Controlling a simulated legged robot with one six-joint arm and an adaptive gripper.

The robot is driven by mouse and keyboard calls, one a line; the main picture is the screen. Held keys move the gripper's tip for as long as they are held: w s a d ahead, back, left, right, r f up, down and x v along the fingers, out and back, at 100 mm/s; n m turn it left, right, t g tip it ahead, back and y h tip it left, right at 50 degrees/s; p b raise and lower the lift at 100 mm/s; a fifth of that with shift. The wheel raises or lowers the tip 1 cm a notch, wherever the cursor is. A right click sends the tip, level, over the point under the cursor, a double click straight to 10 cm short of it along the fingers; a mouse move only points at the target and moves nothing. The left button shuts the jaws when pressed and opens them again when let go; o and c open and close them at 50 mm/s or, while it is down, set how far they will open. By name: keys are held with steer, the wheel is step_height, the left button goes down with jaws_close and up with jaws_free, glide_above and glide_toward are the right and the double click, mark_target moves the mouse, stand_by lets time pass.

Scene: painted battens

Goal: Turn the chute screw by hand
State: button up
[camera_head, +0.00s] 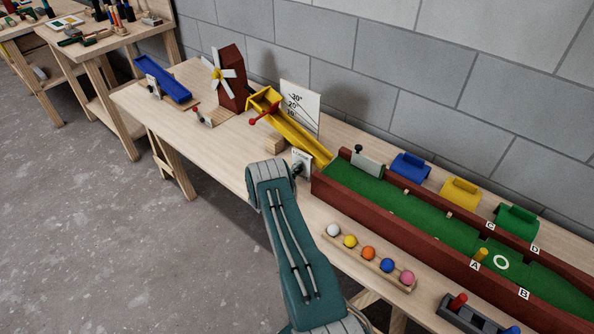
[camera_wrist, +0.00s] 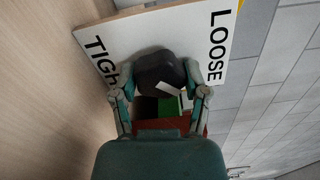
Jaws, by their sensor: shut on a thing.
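The chute screw is a dark round knob (camera_wrist: 157,68) with a white mark, set on a white panel (camera_wrist: 128,38) lettered "TIGHT" and "LOOSE". In the wrist view my gripper (camera_wrist: 161,84) has its two fingers on either side of the knob and is shut on it. The white mark lies on the knob's lower right part in that view. In the head view the small white panel (camera_head: 303,158) stands at the lower end of the yellow chute (camera_head: 300,135); my arm partly hides the knob and fingers there. An angle board (camera_head: 300,104) stands behind the chute.
A green-floored, red-walled lane (camera_head: 400,205) runs right from the chute. A rack (camera_head: 365,262) of coloured balls stands in front of it. A windmill (camera_head: 231,78) and blue chute (camera_head: 168,80) stand left. A block wall (camera_head: 400,60) closes the back.

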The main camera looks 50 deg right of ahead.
steer(key=shift+w+a+f+n, duration=0.1)
steer(key=shift+w+n, duration=0.05)
steer(key=shift+n, duration=0.35)
steer(key=o, duration=1.2)
steer(key=shift+f, duration=0.1)
steer(key=shift+c, duration=0.2)
steer(key=a, duration=0.8)
steer(key=s+a, duration=0.1)
steer(key=a, duration=0.3)
steer(key=shift+d, duration=0.1)
